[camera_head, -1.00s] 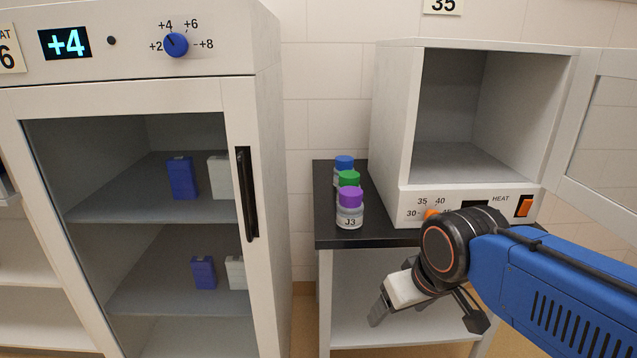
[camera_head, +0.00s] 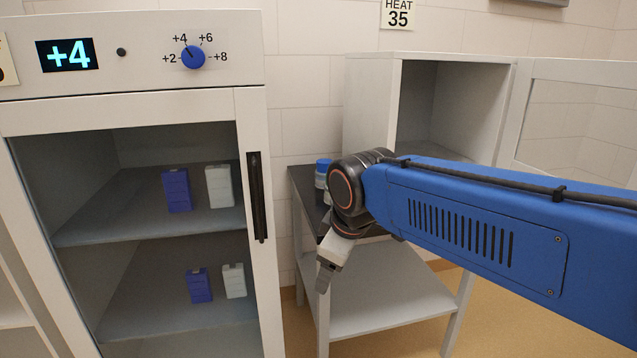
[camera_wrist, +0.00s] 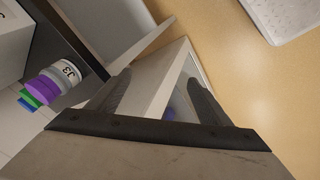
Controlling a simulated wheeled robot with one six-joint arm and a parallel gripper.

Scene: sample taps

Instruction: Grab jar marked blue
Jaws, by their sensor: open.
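The blue-lidded jar (camera_head: 323,168) stands at the back of the row on the dark top of a small table, partly hidden by my arm. In the wrist view, the purple-lidded jar marked J3 (camera_wrist: 48,86) is nearest, then the green-lidded jar (camera_wrist: 30,101), then the blue-lidded jar (camera_wrist: 24,106), mostly hidden. My gripper (camera_head: 326,274) points down in front of the table's left front corner. In the wrist view my gripper (camera_wrist: 160,95) is open, with nothing between its fingers; the jars are off to its left.
A glass-doored fridge (camera_head: 255,110) with blue and white boxes stands on the left, its door closed. Floor shows at the lower right.

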